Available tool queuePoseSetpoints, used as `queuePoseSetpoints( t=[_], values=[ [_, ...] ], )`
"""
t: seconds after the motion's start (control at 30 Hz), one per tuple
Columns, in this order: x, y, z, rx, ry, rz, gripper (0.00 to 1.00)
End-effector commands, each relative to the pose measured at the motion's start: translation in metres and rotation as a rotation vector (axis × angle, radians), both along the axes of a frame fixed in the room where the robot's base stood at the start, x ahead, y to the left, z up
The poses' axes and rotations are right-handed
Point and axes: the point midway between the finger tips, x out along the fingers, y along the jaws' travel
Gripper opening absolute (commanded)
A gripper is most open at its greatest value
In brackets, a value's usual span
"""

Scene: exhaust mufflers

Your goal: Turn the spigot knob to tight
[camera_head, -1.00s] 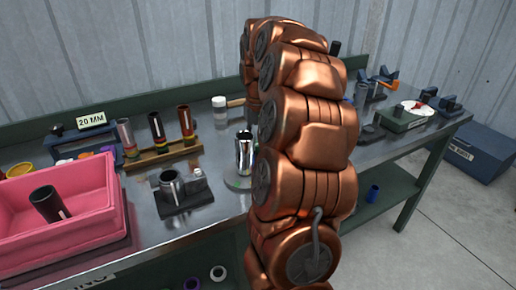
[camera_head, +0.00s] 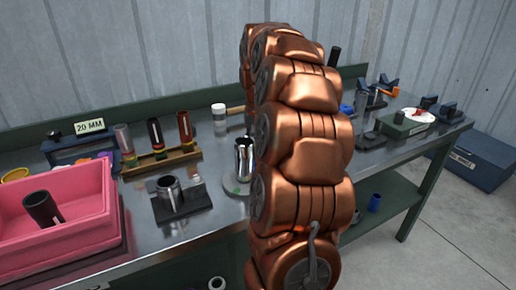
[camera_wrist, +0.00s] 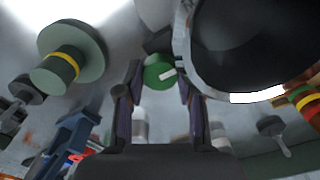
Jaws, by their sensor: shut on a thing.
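In the wrist view a round green knob (camera_wrist: 158,72) with a white mark sits between my two fingertips. My gripper (camera_wrist: 160,80) is shut on this knob, with one dark finger on each side. A large round metal rim (camera_wrist: 186,62) with a dark opening is close beside the knob on the right. In the head view my copper arm hides the gripper and the knob. I cannot tell from the mark how tight the knob is.
In the head view a chrome cylinder (camera_head: 243,160) stands left of my arm. A dark fixture (camera_head: 172,195), a wooden rack (camera_head: 160,163) of tubes and a pink bin (camera_head: 85,240) are further left. A green block (camera_head: 405,127) is at the right.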

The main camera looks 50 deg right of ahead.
Motion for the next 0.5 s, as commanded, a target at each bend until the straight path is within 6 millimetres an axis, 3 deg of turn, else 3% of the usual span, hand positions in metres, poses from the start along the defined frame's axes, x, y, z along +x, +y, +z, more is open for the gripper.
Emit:
queuePoseSetpoints(
  t=[0.07, 0.1, 0.33, 0.5],
  values=[
    [-0.0002, 0.0009, -0.0006, 0.002, 0.002, 0.0, 0.02],
    [-0.0002, 0.0009, -0.0006, 0.002, 0.002, 0.001, 0.38],
    [-0.0001, 0.0005, -0.0003, 0.001, 0.001, 0.001, 0.62],
    [0.0, 0.0003, -0.0001, 0.001, 0.001, 0.001, 0.62]
  ],
)
